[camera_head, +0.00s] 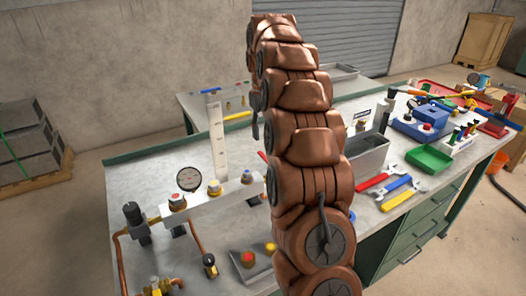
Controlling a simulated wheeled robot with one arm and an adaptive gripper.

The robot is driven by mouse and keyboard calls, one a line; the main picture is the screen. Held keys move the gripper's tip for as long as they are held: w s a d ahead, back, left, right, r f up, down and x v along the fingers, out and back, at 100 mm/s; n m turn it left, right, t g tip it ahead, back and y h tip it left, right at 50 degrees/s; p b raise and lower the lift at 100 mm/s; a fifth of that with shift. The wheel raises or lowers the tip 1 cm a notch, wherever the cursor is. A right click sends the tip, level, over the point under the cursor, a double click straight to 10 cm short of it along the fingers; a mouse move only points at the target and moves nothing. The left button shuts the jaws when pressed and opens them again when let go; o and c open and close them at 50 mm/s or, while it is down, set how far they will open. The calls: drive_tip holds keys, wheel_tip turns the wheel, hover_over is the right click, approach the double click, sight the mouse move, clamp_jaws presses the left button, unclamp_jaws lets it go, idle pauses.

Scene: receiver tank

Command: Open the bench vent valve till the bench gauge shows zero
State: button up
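I cannot tell which of these is the vent valve. My copper-coloured arm rises through the middle and hides part of the bench. My gripper is not visible.
A grey workbench (135,178) fills the middle. Wrenches (391,187), a green tray (428,158), a grey bin (366,152) and a blue case (420,124) lie to the right. A white upright scale (217,140) stands behind the manifold.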

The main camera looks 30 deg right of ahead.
sight(263, 155)
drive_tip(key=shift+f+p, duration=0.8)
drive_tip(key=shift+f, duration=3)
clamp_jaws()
